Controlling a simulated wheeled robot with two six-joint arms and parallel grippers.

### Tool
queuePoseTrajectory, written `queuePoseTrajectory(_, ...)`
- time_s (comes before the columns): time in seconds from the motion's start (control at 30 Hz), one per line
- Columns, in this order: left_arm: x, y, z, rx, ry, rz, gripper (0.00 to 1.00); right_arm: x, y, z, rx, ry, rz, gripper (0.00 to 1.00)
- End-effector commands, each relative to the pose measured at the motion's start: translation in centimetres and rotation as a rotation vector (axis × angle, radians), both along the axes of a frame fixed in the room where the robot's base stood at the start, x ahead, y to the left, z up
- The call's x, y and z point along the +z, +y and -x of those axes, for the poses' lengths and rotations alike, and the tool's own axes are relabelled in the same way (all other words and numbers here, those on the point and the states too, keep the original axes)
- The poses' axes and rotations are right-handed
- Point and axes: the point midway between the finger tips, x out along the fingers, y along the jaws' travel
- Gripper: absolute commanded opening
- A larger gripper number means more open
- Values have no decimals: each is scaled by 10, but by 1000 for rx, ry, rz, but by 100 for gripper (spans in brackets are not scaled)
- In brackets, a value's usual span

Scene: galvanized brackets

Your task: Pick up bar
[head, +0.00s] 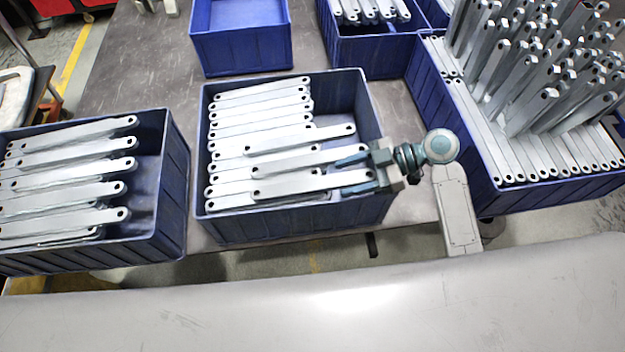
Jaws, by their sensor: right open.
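Several galvanized bars lie in the middle blue crate (290,227), most of them side by side in a stack on its left. Three bars lie further right than the others: an upper bar (300,138), a middle bar (300,162) and a lower bar (300,184). My right gripper (340,177) comes in from the right over the crate. Its jaws are open, with fingers pointing left near the right ends of the middle and lower bars. The lower bar's end lies between or just beneath the fingers; I cannot tell which. My left gripper is out of view.
A left crate (150,240) holds more bars. An empty-looking blue crate (240,50) stands behind, with another crate of bars (370,55) beside it. A large right crate (560,195) holds flat and upright bars. Grey table (140,60) shows between them.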

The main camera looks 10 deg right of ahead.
Motion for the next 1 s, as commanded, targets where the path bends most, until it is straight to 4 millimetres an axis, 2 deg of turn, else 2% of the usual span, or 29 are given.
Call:
queuePoseTrajectory(0.2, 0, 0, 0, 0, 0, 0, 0, -1, 0, 0, 0, 0, 1, 55)
queuePoseTrajectory(0.4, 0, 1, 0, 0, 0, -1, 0, 0, 0, 0, 0, 0, 0, 15)
queuePoseTrajectory(0.5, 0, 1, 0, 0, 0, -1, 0, 0, 0, 0, 0, 0, 0, 0)
queuePoseTrajectory(0.83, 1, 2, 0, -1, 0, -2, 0, 3, 0, -1, -1, -1, -1, 0)
queuePoseTrajectory(1.0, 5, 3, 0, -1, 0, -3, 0, 11, 1, -6, -8, -1, -1, 0)
